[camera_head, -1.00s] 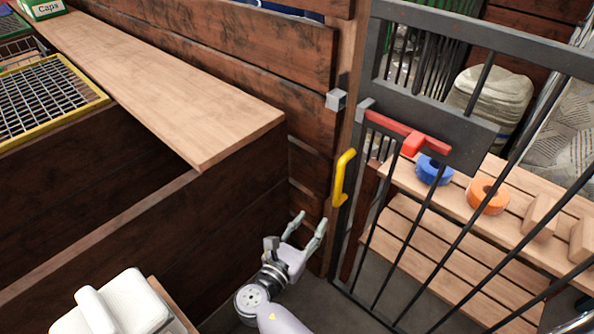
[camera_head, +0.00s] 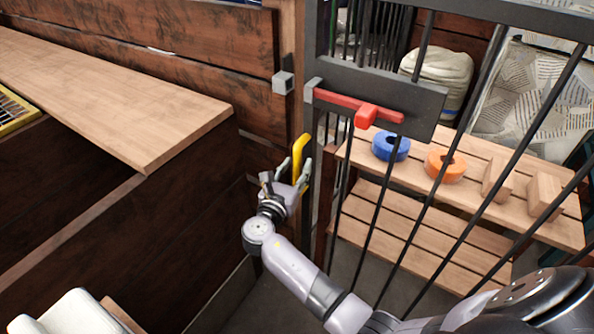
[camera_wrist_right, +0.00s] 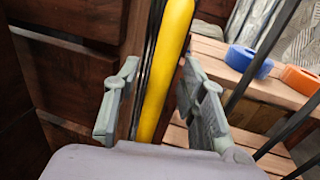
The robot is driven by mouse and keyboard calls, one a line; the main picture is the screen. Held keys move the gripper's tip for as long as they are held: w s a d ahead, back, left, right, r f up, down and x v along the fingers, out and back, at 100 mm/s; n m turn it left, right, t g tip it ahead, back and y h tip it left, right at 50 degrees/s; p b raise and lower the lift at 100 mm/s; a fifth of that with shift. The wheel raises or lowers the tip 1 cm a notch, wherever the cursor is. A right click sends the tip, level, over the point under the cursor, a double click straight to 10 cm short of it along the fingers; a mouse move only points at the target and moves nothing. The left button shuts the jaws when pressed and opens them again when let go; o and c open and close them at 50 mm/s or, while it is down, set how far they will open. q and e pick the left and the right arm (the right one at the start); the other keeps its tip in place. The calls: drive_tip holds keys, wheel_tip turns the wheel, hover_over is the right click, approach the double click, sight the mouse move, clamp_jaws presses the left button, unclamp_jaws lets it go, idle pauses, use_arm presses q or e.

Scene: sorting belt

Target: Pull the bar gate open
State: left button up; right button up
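The dark metal bar gate (camera_head: 385,89) stands upright at the right in the head view, with a red latch (camera_head: 365,113) across its plate. A yellow handle (camera_head: 299,150) is upright on the gate's left side. My right gripper (camera_head: 294,175) is at the handle's lower part, its fingers on either side of it. In the right wrist view the gripper (camera_wrist_right: 160,100) is open, and the yellow handle (camera_wrist_right: 163,75) runs between the fingers with gaps on both sides. My left gripper is not in view.
A wooden counter (camera_head: 110,95) lies to the left of the gate. Behind the bars a slatted shelf (camera_head: 540,230) holds a blue roll (camera_head: 390,146), an orange roll (camera_head: 445,166) and wooden blocks. A pale sack (camera_head: 440,75) stands further back.

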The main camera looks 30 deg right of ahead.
drive_tip(key=shift+w+d, duration=0.35)
drive_tip(key=shift+d, duration=0.1)
clamp_jaws()
idle(0.7)
